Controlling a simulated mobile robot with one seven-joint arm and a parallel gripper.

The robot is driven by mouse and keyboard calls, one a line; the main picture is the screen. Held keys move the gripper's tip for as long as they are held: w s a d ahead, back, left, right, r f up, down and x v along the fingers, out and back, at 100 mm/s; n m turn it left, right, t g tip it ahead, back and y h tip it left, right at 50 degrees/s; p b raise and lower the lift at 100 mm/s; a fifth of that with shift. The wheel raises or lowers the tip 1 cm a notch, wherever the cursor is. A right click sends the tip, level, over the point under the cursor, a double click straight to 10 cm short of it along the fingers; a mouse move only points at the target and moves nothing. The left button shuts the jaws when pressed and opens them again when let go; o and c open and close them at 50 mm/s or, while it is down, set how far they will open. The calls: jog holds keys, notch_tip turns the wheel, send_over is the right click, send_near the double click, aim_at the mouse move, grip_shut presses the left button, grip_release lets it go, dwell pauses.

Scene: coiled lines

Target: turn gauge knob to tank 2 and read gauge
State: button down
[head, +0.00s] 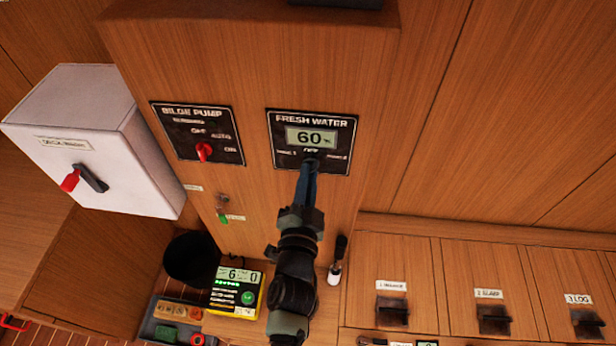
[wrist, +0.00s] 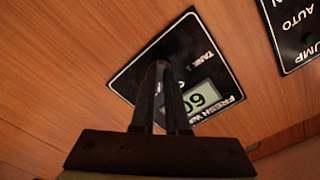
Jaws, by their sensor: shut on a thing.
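The black FRESH WATER gauge panel (head: 343,135) is on the wooden column in the head view, with its lit display (head: 311,138) showing 60 %. The labels below read a tank name at left, OFF in the middle and a tank name at right, too blurred to read fully. My gripper (head: 309,162) is at the lower middle of the panel, shut on the gauge knob, which its fingers hide. I cannot tell where the knob points. The wrist view shows the panel (wrist: 140,72) turned over, with TANK 1 legible, and the fingers (wrist: 162,70) close together against it.
A BILGE PUMP panel (head: 180,140) with a red knob (head: 204,151) is to the left. A white box (head: 90,140) with a red-tipped lever sticks out further left. A green-tipped key (head: 223,208) hangs below. Labelled drawers (head: 390,275) line the lower right. Right of the gauge panel is bare wood.

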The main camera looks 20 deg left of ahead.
jog(key=c, duration=0.9)
grip_release()
jog(key=shift+s, duration=0.1)
jog(key=shift+b+v, duration=1.95)
jog(key=shift+v, duration=4.45)
